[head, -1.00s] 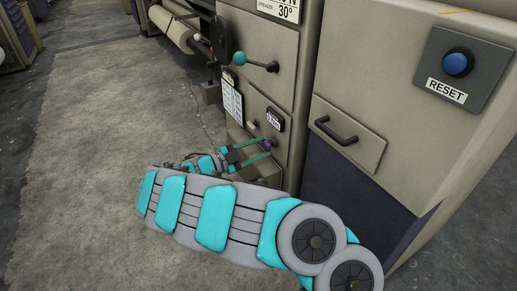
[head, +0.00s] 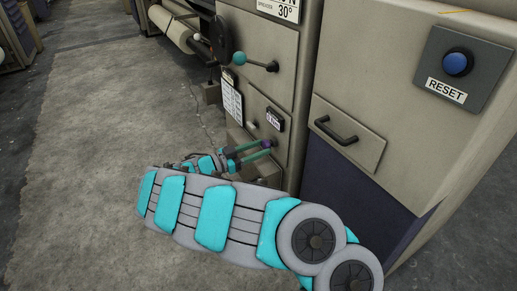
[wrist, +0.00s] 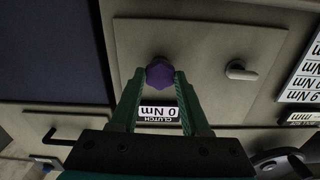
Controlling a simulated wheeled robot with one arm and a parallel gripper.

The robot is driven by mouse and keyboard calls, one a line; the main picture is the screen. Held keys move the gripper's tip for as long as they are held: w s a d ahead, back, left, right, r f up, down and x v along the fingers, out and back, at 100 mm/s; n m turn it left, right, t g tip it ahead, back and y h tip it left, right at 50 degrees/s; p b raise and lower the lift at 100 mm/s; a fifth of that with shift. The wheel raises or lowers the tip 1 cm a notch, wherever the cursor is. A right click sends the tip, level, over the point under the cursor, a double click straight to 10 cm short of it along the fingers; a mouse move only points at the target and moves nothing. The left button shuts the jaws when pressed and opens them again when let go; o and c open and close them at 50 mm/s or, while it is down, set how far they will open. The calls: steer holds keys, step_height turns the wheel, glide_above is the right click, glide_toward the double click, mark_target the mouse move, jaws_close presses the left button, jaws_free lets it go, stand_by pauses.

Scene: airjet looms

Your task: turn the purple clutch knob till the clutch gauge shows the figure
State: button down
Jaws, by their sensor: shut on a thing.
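The purple clutch knob (wrist: 159,76) is a small faceted knob on a beige panel. My gripper (wrist: 161,82) is shut on it, with one green finger at each side. In the head view the knob (head: 267,144) shows small at the tips of my gripper (head: 265,149). The clutch gauge (wrist: 158,113) is a small white display, upside down in the wrist view. It shows "0 Nm", with its edges close to the fingers. In the head view the gauge (head: 273,120) sits above the knob, too small to read.
A light lever or latch (wrist: 240,70) sits beside the knob. A teal-ended handle (head: 256,63), a printed chart (head: 232,102), a black drawer handle (head: 336,130) and a blue reset button (head: 457,64) are on the machine. The floor at left is clear.

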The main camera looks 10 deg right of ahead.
steer(key=shift+c, duration=2)
jaws_free()
steer(key=v, duration=0.6)
